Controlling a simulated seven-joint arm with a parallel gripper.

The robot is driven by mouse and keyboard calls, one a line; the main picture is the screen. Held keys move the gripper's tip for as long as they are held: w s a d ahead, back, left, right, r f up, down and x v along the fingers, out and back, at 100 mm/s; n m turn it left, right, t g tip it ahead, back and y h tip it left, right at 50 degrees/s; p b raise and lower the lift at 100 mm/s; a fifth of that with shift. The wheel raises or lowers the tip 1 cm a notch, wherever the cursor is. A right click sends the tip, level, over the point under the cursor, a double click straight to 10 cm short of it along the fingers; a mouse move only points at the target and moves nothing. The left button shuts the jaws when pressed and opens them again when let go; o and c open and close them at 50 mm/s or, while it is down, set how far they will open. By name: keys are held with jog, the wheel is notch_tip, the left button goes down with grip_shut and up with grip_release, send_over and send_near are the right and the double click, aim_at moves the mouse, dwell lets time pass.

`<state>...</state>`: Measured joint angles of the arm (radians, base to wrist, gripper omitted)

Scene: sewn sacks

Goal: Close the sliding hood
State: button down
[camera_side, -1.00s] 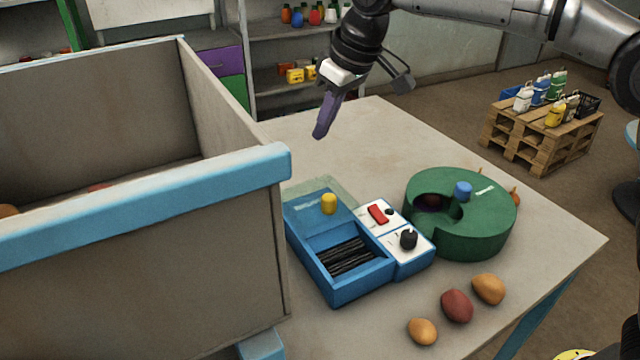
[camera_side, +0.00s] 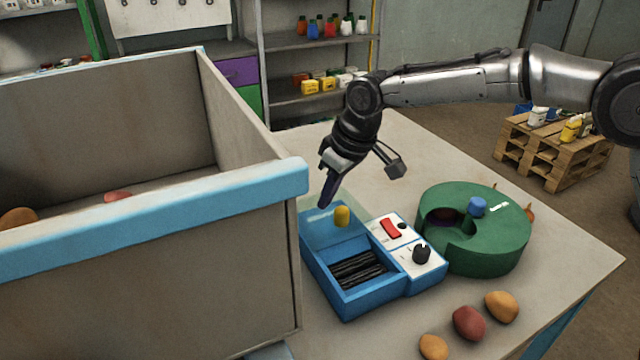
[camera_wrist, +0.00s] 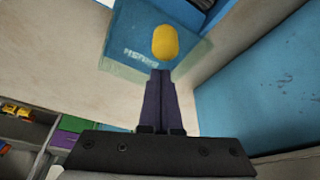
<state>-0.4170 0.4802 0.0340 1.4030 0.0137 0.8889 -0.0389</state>
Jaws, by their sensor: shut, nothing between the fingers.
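The sliding hood (camera_side: 322,222) is a clear, greenish panel at the rear of a blue box (camera_side: 348,311). A yellow knob (camera_side: 342,216) stands on it. The front of the box is uncovered and shows dark ridged bars (camera_side: 357,269). In the wrist view the hood (camera_wrist: 188,62) lies ahead of my gripper with the yellow knob (camera_wrist: 165,42) just beyond the fingertips. My gripper (camera_side: 326,202) is shut and empty, pointing down just behind and left of the knob; its dark fingers show together in the wrist view (camera_wrist: 160,76). I cannot tell whether they touch the hood.
A white panel with a red switch (camera_side: 390,228) and black dial (camera_side: 421,252) adjoins the box. A green round container (camera_side: 490,247) stands to the right. A large grey bin with a blue rim (camera_side: 200,213) stands close on the left. Several potato-like lumps (camera_side: 468,323) lie in front.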

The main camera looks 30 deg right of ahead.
jog(key=shift+s+d, duration=0.3)
jog(key=shift+s, duration=0.25)
jog(key=s, duration=1.1)
jog(key=shift+s+f, duration=0.1)
jog(key=shift+s, duration=0.05)
